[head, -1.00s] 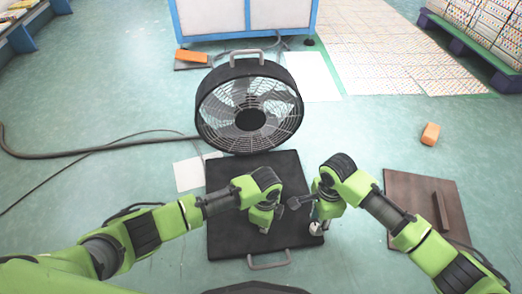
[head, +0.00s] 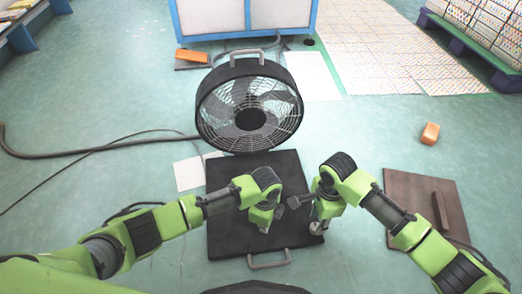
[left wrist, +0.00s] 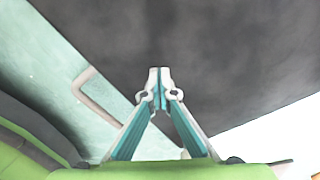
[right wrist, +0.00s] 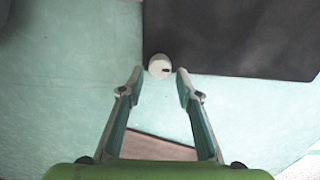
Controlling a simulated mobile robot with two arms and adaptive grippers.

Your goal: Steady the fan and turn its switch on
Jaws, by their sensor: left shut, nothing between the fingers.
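The fan (head: 249,108) is a round black drum with a wire grille and a grey top handle. It stands upright behind a black board (head: 228,238). My left gripper (head: 264,229) is shut and empty over the board; its closed fingertips (left wrist: 160,72) show in the left wrist view. A white round knob with a dark slot, probably the switch, shows in the right wrist view (right wrist: 160,66) at the board's corner. My right gripper (right wrist: 158,78) is open, with its fingertips on either side of the knob. I cannot tell whether they touch it.
A grey handle (head: 269,262) is at the board's near edge. A brown board (head: 404,187) with a raised bar lies to the right. An orange block (head: 430,133) lies on the floor. A dark hose (head: 60,154) runs left from the fan. Open floor lies to the left.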

